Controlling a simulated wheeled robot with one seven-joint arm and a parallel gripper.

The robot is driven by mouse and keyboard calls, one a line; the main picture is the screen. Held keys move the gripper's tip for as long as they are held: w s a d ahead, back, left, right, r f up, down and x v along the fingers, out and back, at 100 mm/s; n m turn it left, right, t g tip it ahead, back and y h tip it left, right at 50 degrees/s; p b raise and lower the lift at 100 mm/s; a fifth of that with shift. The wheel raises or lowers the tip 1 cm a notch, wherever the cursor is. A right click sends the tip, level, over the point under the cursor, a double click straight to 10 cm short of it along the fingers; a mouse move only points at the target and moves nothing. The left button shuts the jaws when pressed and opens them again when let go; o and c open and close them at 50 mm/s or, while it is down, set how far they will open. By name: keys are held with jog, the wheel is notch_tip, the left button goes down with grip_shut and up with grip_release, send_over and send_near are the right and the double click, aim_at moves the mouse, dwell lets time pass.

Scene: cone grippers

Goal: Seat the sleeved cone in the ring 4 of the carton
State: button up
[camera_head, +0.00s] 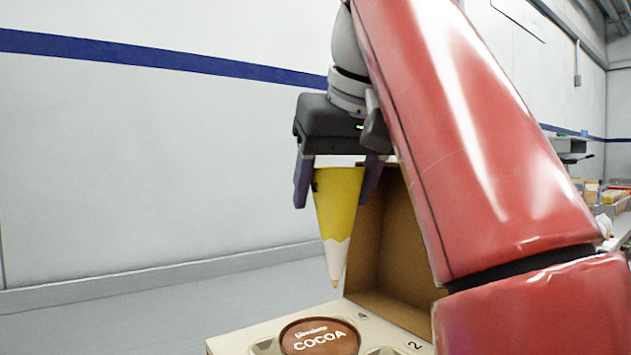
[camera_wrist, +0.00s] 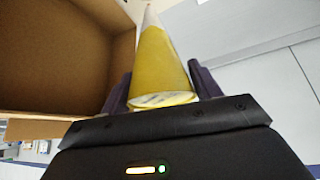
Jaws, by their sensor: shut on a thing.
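The sleeved cone (camera_head: 338,205) has a yellow sleeve with a wavy lower edge above a pale section, and its tip points down. My gripper (camera_head: 336,198) is shut on its wide upper part, one purple finger on each side. The cone hangs nearly upright, its tip apart from the carton top and above its back part. In the wrist view the cone (camera_wrist: 162,65) stands between the fingers (camera_wrist: 160,92).
A brown round lid marked COCOA (camera_head: 320,338) sits in the carton's top. A brown cardboard wall (camera_head: 392,245) rises at the carton's back right, close to the cone and right finger. My red arm hides the right side. Left of the cone is free room.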

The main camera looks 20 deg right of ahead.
aim_at(335, 287)
jog(key=shift+f, duration=1.4)
jog(key=shift+f+b, duration=2.15)
jog(key=shift+f, duration=0.95)
jog(key=shift+s+f+b, duration=0.1)
jog(key=shift+f+b, duration=1.6)
jog(key=shift+f, duration=0.35)
jog(key=o, duration=1.1)
